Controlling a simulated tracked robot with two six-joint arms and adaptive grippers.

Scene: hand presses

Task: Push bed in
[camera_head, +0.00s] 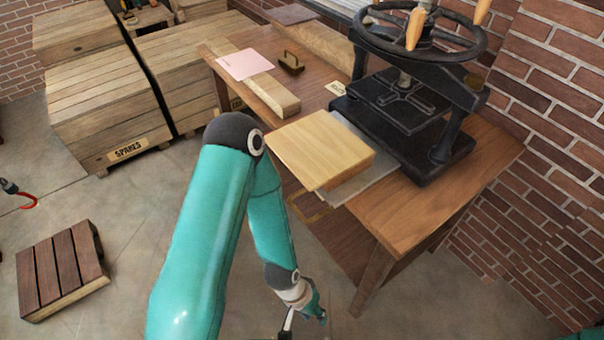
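The black hand press (405,100) stands on the wooden table (455,190), with a spoked wheel on top. A pale grey plate, which looks like the bed (378,178), sticks out of the press toward the near left. A light wooden board or block (322,150) lies on the bed and covers much of it. My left arm reaches down in front of the table. My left gripper (288,330) is low at the bottom edge, below the table top and apart from the bed. Its fingers are mostly cut off by the frame. My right gripper is not in view.
On the table's left part lie a pink sheet (245,64), a wooden beam (272,93) and a small brown handled tool (291,63). Wooden crates (105,105) stand at the left, a slatted pallet (60,268) on the floor. A brick wall (545,130) is at the right.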

